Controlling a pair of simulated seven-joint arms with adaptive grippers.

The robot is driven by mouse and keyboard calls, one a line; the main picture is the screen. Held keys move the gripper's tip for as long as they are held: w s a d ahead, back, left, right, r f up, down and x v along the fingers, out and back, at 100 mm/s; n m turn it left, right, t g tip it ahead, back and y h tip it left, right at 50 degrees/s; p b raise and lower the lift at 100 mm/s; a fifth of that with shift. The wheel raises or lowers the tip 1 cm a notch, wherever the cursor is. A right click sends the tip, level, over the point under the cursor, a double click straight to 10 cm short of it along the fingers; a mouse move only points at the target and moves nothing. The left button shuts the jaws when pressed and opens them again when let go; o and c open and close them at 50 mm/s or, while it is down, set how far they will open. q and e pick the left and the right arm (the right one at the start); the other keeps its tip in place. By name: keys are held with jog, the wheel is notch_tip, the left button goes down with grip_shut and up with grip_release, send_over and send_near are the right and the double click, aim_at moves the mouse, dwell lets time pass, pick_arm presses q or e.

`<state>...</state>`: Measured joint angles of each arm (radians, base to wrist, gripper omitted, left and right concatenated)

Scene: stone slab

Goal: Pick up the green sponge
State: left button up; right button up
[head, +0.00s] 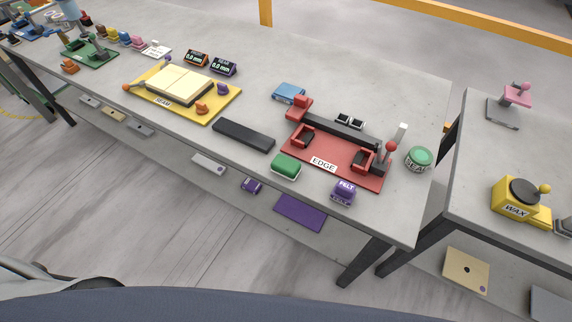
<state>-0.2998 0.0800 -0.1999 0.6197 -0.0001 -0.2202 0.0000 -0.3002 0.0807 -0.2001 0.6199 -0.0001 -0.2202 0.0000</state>
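The green sponge (286,166) lies near the front edge of the grey stone slab table (232,158), left of the red EDGE board. It is a small rounded green block with a pale lower layer, and nothing covers it. Neither of my grippers shows in the head view.
Right of the sponge are the red EDGE board (338,172) and a purple FELT block (343,192). A black bar (243,135) lies to its left, beyond it the yellow board (221,106). A round green-topped tin (419,158) stands far right. A gap separates the right-hand table (487,160).

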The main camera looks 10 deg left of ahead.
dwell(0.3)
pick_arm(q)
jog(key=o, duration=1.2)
